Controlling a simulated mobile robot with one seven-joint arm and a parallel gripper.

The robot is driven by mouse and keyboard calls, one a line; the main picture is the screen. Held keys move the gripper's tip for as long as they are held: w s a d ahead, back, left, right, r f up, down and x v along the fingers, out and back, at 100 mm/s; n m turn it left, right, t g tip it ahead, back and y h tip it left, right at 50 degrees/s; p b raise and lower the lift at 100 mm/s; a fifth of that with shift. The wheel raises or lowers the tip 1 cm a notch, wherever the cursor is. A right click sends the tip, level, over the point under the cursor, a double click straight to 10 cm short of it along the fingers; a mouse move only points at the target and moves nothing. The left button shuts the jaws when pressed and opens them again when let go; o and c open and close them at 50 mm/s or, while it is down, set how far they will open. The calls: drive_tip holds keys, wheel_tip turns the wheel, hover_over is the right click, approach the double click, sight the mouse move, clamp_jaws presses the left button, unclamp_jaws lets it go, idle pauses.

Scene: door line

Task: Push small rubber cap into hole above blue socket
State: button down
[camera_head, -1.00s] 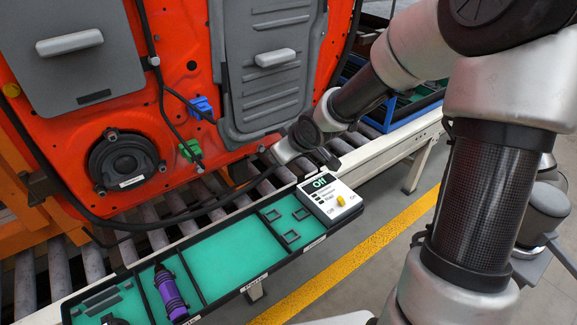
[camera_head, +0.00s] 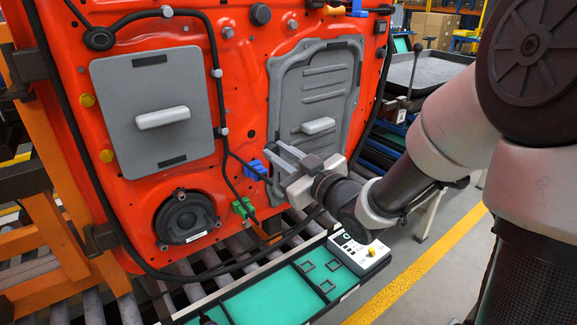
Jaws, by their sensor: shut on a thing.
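The blue socket (camera_head: 253,170) is on the orange door panel, left of the large ribbed grey cover. My gripper (camera_head: 271,152) is close to the panel, just right of and slightly above the socket. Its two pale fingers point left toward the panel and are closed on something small. I take this to be the rubber cap, but it is too small and hidden to make out. The hole above the socket cannot be picked out; the fingers are in front of that area.
A green connector (camera_head: 243,207) and black cable are below left of the socket. The grey ribbed cover (camera_head: 317,90) with its handle is close behind my gripper.

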sight(269, 146)
drive_tip(key=shift+s+a+r, duration=0.15)
drive_tip(key=shift+r, duration=0.1)
drive_tip(key=shift+a, duration=0.1)
drive_tip(key=shift+x, duration=2.7)
drive_tip(key=shift+r, duration=0.1)
drive_tip(key=shift+b+x, duration=0.7)
drive_tip(key=shift+x, duration=0.4)
drive_tip(key=c, duration=1.5)
unclamp_jaws()
drive_tip(key=shift+c, duration=0.2)
